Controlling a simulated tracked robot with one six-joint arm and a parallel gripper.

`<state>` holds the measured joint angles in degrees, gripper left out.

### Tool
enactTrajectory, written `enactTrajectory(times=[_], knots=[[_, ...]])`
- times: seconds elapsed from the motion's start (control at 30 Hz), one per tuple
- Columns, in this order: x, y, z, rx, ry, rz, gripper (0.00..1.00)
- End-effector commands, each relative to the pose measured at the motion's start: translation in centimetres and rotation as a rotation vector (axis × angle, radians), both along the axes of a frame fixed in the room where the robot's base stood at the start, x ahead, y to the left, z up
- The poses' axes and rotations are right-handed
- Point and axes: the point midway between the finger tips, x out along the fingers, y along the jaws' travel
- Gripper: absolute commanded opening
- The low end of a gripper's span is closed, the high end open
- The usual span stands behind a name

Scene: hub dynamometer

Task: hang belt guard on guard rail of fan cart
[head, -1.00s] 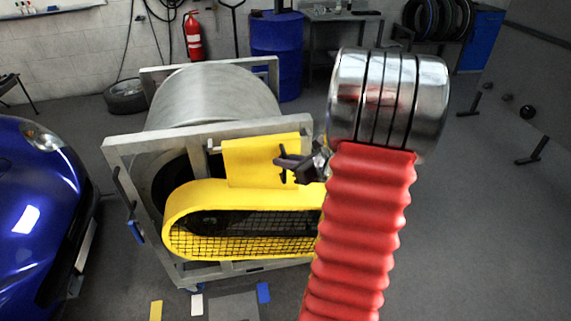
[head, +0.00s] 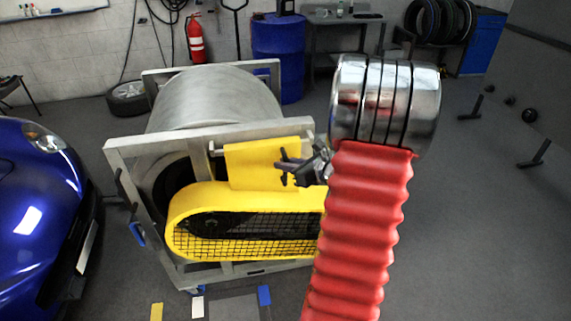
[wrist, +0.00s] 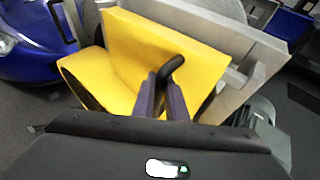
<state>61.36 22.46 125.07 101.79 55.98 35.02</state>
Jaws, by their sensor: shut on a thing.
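The yellow belt guard (head: 181,227), with a black mesh front and an upright plate (head: 250,165), is in front of the fan cart's grey frame (head: 215,133). The guard rail (head: 217,149) shows as a light bar end left of the plate's top edge; the plate hides most of it. I cannot tell whether the plate's top touches the rail. My gripper (head: 287,166) is shut on the guard's black handle, which shows in the wrist view (wrist: 173,67) between my fingers (wrist: 163,97). My red arm hides the guard's right end.
A large metal drum (head: 215,98) sits in the cart frame. A blue car (head: 40,215) stands close at the left. A blue barrel (head: 278,60) and a workbench (head: 345,20) are behind. The floor at the right is mostly clear.

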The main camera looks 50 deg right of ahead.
Motion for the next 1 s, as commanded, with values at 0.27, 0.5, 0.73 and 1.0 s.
enactTrajectory(times=[0.27, 0.5, 0.73, 1.0], knots=[[0.0, 0.0, 0.1, -0.001, -0.002, 0.0, 0.28], [0.0, -0.1, 0.0, -0.001, 0.0, -0.002, 0.34], [-0.6, -0.1, 0.1, 0.0, 0.003, -0.003, 0.34], [-3.8, -0.1, 1.6, -0.001, 0.0, -0.003, 0.34]])
